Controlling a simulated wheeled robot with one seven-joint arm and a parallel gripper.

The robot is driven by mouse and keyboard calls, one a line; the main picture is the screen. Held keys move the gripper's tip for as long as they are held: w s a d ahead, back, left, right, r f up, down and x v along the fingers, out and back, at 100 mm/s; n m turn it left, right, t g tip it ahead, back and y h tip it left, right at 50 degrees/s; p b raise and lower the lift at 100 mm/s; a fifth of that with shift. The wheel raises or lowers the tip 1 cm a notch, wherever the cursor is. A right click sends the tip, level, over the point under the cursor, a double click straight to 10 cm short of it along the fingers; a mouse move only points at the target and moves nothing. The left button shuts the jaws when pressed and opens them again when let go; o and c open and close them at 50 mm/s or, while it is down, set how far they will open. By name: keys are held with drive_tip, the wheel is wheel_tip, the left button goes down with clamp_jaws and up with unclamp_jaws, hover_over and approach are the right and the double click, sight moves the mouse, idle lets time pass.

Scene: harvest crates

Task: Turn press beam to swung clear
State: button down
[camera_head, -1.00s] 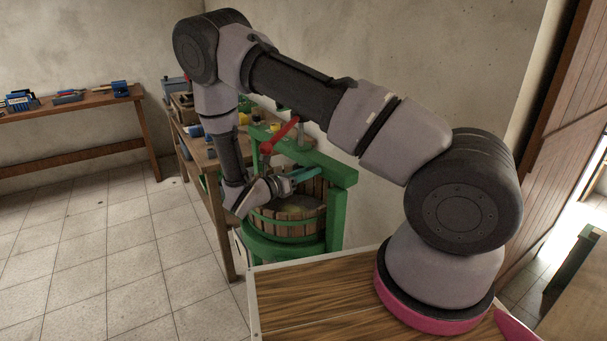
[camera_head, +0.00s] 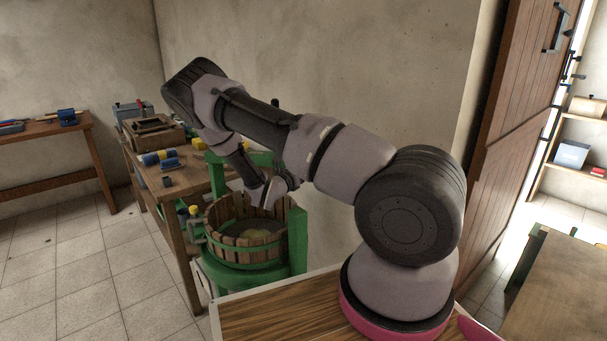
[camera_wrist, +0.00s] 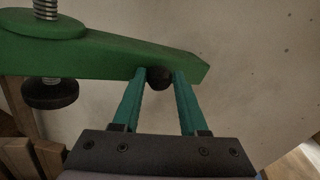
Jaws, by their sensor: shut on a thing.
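The press beam (camera_wrist: 95,56) is a green bar crossing the upper part of the wrist view. It carries a threaded screw (camera_wrist: 46,8) and a dark round knob below it. My gripper (camera_wrist: 160,76) has its teal fingers shut on a black round knob (camera_wrist: 160,83) near the beam's tapered end.
A wooden bench (camera_head: 178,185) with blue and yellow items and a wooden box stands left of the press. Another bench (camera_head: 60,132) is at the far left. A plain wall (camera_head: 350,70) is close behind the press. The tiled floor (camera_head: 80,260) at left is clear.

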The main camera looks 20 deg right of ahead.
drive_tip(key=shift+s+d+g, duration=0.3)
drive_tip(key=shift+d, duration=0.45)
drive_tip(key=c, duration=0.9)
unclamp_jaws()
drive_tip(key=o, duration=0.4)
drive_tip(key=shift+s+r, duration=0.15)
drive_tip(key=shift+a, duration=0.1)
drive_tip(key=v, duration=1.1)
drive_tip(key=shift+w+a+f, duration=0.2)
drive_tip(key=shift+f, duration=0.1)
